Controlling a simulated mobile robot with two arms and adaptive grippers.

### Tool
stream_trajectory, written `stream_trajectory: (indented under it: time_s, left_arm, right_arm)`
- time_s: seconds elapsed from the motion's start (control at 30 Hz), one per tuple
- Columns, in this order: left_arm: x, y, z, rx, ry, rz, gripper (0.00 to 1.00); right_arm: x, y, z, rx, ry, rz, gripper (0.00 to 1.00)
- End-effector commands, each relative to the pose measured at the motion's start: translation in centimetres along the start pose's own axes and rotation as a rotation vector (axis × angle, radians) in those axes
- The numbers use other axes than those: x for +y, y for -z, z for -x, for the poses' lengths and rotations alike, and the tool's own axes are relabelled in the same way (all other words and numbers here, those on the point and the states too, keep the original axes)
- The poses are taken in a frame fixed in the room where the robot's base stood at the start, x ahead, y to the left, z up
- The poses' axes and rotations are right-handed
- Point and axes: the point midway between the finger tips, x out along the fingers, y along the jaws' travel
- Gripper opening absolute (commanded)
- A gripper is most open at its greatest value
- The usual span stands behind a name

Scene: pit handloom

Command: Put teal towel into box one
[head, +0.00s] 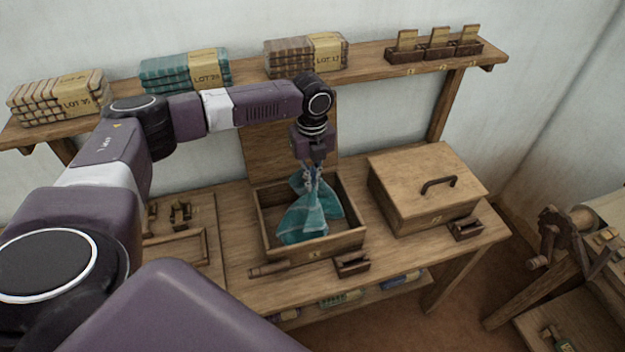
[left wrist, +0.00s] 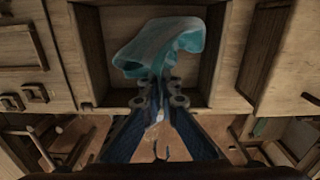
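The teal towel (head: 306,212) hangs in loose folds from my left gripper (head: 312,168), its lower part inside the open box one (head: 318,251). The left gripper points straight down over the box and is shut on the towel's upper part. In the left wrist view the towel (left wrist: 160,47) spreads beyond the fingertips (left wrist: 160,85), within the box walls (left wrist: 208,50). Whether the towel touches the box floor I cannot tell. Box one's lid stands upright behind it (head: 262,150). My right gripper is not in view.
A closed box with a handled lid (head: 425,180) stands to the right on the bench (head: 480,232). Small wooden holders (head: 352,264) sit before the boxes. A wall shelf (head: 375,67) with folded towel stacks (head: 185,72) runs behind. A wooden tray (head: 175,250) lies left.

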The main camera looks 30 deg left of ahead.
Motion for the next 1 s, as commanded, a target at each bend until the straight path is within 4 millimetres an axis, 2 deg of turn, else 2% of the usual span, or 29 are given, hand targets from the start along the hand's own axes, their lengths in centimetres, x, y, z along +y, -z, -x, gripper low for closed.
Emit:
stream_trajectory:
  time_s: [0.7,1.0]
  left_arm:
    - [0.2,2.4,-6.3,0.002,-0.002,-0.001,0.0]
    - [0.1,2.9,-7.5,0.001,0.0,0.0,0.0]
  right_arm:
    - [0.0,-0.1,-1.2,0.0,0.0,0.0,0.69]
    - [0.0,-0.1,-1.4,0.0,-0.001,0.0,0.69]
